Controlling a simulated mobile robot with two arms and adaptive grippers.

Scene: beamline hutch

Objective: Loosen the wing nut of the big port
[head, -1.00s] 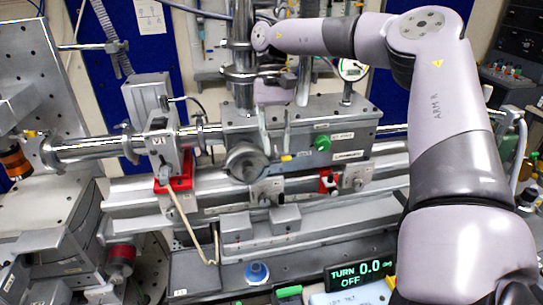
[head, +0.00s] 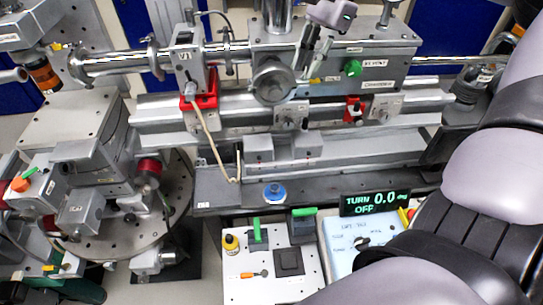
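The chamber (head: 385,58) is a grey metal box in the upper middle of the head view. A big round port (head: 272,82) with a metal cover faces me on its front left. A small yellow-tipped part (head: 315,80) sits just right of the port; I cannot tell whether it is the wing nut. My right gripper (head: 306,70) hangs in front of the chamber, just right of the port. Its two fingers are apart with nothing visible between them. Whether they touch anything is unclear. My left gripper is not in view.
A green knob (head: 352,68) is on the chamber front, right of my fingers. A tube with valve V1 (head: 184,60) and red bracket is on the left. Below are a rail, a blue-capped item (head: 274,192), a white tool board (head: 240,285) and a TURN display (head: 375,203).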

